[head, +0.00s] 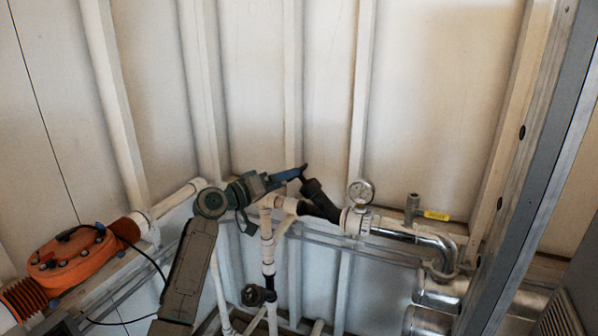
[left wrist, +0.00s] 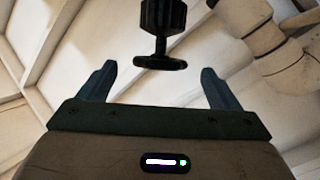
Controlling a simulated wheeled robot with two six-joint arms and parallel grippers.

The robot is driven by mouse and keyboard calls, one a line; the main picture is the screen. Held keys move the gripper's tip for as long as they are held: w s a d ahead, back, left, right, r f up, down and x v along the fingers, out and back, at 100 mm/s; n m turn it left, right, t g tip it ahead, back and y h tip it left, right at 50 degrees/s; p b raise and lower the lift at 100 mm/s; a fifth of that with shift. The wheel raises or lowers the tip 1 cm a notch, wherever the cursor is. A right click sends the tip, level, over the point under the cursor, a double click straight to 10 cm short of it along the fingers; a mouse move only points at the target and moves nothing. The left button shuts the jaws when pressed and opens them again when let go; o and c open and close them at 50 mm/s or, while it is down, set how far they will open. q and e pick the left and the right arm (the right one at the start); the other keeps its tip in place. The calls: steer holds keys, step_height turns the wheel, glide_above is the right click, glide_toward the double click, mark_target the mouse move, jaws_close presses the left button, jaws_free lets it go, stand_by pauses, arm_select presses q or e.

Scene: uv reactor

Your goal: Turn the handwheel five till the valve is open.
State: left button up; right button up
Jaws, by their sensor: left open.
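A black handwheel (left wrist: 160,62) on a dark stem shows in the left wrist view, seen nearly edge-on. It lies centred between the fingertips of my left gripper (left wrist: 159,70), with a gap on each side. The blue fingers are open and hold nothing. In the head view my left gripper (head: 299,172) reaches right to the upper end of a slanted black valve (head: 321,203) on the white pipe; its wheel is partly hidden there by a finger. I see no number on it and cannot tell how far the valve is open. My right gripper is not in view.
A second black handwheel (head: 258,295) sits on the vertical pipe below. A pressure gauge (head: 360,192) and a yellow-handled valve (head: 436,215) stand to the right. An orange pump-like unit (head: 72,261) is at the left. Pipes run close around the gripper.

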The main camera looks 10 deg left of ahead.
arm_select(q)
steer(key=p+x, duration=0.1)
steer(key=x, duration=0.4)
steer(key=shift+w+d, duration=0.2)
steer(key=shift+w+d+p, duration=0.2)
steer(key=shift+w+p, duration=0.1)
steer(key=shift+c, duration=0.5)
